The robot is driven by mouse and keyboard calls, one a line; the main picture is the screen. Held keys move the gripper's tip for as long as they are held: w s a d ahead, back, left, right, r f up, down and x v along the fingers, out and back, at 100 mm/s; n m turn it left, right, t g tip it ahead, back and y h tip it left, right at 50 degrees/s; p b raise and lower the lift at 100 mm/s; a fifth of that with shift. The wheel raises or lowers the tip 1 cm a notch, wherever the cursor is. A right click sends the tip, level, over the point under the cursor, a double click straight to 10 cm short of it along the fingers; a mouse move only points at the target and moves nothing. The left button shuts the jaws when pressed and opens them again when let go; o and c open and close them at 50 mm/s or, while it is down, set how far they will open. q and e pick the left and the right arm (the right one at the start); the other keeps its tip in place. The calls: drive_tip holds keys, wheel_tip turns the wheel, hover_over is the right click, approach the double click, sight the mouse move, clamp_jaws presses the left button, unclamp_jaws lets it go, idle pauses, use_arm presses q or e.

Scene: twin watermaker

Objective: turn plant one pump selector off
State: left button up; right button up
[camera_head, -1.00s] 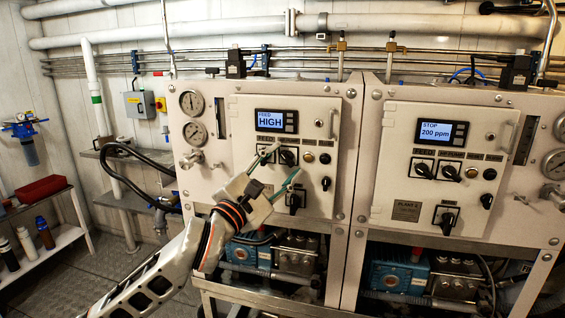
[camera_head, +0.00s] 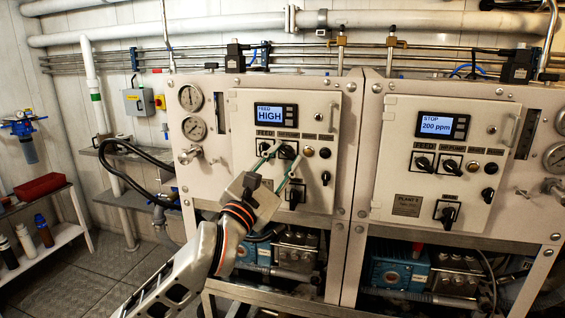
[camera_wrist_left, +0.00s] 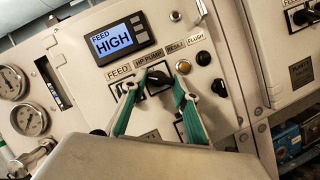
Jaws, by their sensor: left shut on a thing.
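The HP pump selector (camera_head: 287,150) is a black rotary knob on the left control panel, between the feed selector (camera_head: 264,146) and an amber reset button. My left gripper (camera_head: 281,152) has its green fingers on either side of this knob, shut on it. In the left wrist view the HP PUMP label sits above the knob (camera_wrist_left: 158,80), between the fingertips (camera_wrist_left: 157,86). The left panel's display (camera_head: 276,115) reads FEED HIGH. The feed selector is partly hidden behind a finger. My right gripper is not in view.
A lower black switch (camera_head: 294,193) is close under the fingers. The right control panel (camera_head: 390,160) carries similar knobs and a display reading STOP 200 ppm. Gauges (camera_head: 192,112) and a valve are at the left panel's left edge. A shelf (camera_head: 60,238) with bottles stands far left.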

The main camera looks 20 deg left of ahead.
use_arm(q)
drive_tip(key=shift+n+y, duration=0.4)
drive_tip(key=shift+n, duration=0.4)
drive_tip(key=o, duration=1.1)
drive_tip(key=shift+s+f, duration=0.1)
drive_tip(key=v, duration=1.1)
drive_tip(key=shift+s+f, duration=0.2)
drive_tip(key=shift+s, duration=0.15)
